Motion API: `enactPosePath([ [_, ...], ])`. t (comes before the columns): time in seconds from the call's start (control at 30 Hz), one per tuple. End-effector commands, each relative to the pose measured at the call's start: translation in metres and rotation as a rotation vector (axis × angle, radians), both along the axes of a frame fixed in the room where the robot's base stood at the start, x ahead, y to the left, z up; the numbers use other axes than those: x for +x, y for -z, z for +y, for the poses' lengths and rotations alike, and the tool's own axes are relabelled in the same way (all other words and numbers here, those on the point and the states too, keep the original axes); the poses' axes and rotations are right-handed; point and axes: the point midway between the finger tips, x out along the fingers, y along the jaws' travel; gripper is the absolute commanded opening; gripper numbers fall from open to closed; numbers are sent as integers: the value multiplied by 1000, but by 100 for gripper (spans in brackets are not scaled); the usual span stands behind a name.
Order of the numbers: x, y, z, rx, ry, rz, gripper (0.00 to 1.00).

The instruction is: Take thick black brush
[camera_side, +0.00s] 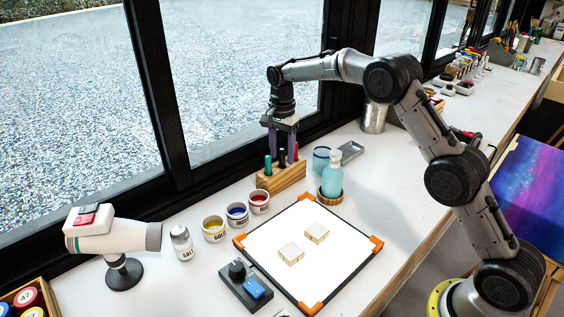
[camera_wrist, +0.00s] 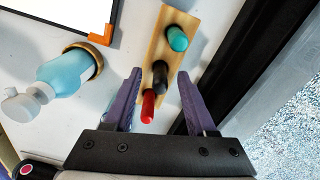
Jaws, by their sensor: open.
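A wooden holder (camera_side: 282,178) stands on the table near the window and holds upright brushes. The black brush (camera_side: 283,159) stands in the middle, between a teal brush (camera_side: 268,164) and a red brush (camera_side: 295,152). In the wrist view the black brush (camera_wrist: 160,76) shows end-on, with the teal brush (camera_wrist: 177,39) above it and the red brush (camera_wrist: 148,105) below it. My gripper (camera_side: 281,146) is right over the holder, pointing down. Its purple fingers (camera_wrist: 158,80) are open, one on each side of the black and red brushes. I cannot tell whether they touch anything.
A framed white canvas (camera_side: 330,262) with two small blocks lies nearer. The window frame (camera_side: 180,178) is close behind.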

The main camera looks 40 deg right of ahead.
Motion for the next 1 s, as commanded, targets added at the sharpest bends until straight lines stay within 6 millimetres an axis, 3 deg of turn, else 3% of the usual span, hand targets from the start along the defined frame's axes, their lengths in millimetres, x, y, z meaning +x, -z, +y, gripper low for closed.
enactPosePath([
  [0.27, 0, 3, 0, 0, 0, -1, 55],
  [0.57, 0, 2, 0, 0, 0, -1, 1],
  [1.0, 0, -2, 0, 0, 0, -2, 0],
])
